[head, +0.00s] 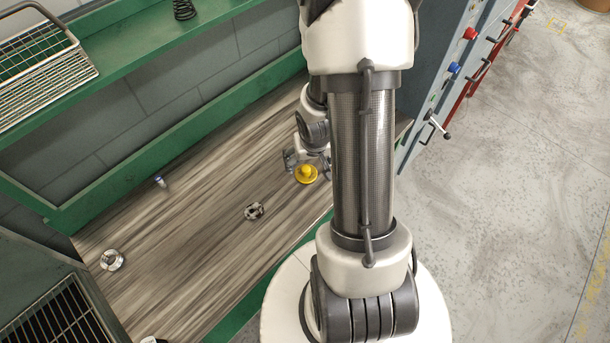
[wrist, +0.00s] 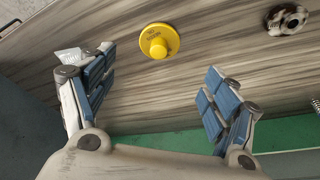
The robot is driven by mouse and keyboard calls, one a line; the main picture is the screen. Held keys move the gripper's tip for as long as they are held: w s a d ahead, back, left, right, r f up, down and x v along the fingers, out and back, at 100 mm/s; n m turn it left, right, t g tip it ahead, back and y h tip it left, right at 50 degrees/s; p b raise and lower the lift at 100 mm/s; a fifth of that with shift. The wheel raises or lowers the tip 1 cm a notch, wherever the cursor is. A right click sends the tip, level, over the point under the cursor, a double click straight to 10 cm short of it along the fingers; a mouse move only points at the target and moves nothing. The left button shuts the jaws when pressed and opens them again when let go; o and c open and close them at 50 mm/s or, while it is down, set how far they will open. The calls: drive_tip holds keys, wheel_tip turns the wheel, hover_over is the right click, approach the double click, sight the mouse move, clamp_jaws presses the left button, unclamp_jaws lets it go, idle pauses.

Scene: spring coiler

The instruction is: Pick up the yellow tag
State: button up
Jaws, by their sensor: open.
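The yellow tag (head: 306,174) is a round yellow disc with a raised knob, lying on the wood-grain bench top (head: 190,210) near its front edge. In the wrist view the yellow tag (wrist: 159,41) shows dark lettering and lies beyond my fingertips, a little left of the middle of the gap. My gripper (wrist: 160,85) is open and empty, its blue-padded fingers spread wide. In the head view my gripper (head: 307,158) is beside the tag, partly hidden behind my arm.
A dark knobbed ring (head: 254,211), a silver ring (head: 112,260) and a small blue-capped item (head: 160,181) lie on the bench. A green shelf (head: 130,45) with a wire basket (head: 45,65) runs above the back. A panel with knobs and levers (head: 455,75) stands at right.

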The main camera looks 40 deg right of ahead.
drive_tip(key=b, duration=0.3)
hover_over(306, 168)
drive_tip(key=s+a, duration=0.2)
drive_tip(key=f, duration=0.5)
drive_tip(key=shift+s+d, duration=0.15)
drive_tip(key=shift+d, duration=0.1)
drive_tip(key=shift+w+d+b+x, duration=0.15)
drive_tip(key=shift+b+x, duration=0.5)
drive_tip(key=shift+x, duration=0.9)
drive_tip(key=shift+w+d+b+x, duration=0.15)
drive_tip(key=shift+b+x, duration=0.45)
drive_tip(key=shift+x, duration=0.9)
drive_tip(key=shift+r, duration=0.25)
drive_tip(key=shift+c, duration=0.6)
drive_tip(key=c, duration=1)
drive_tip(key=shift+r, duration=0.1)
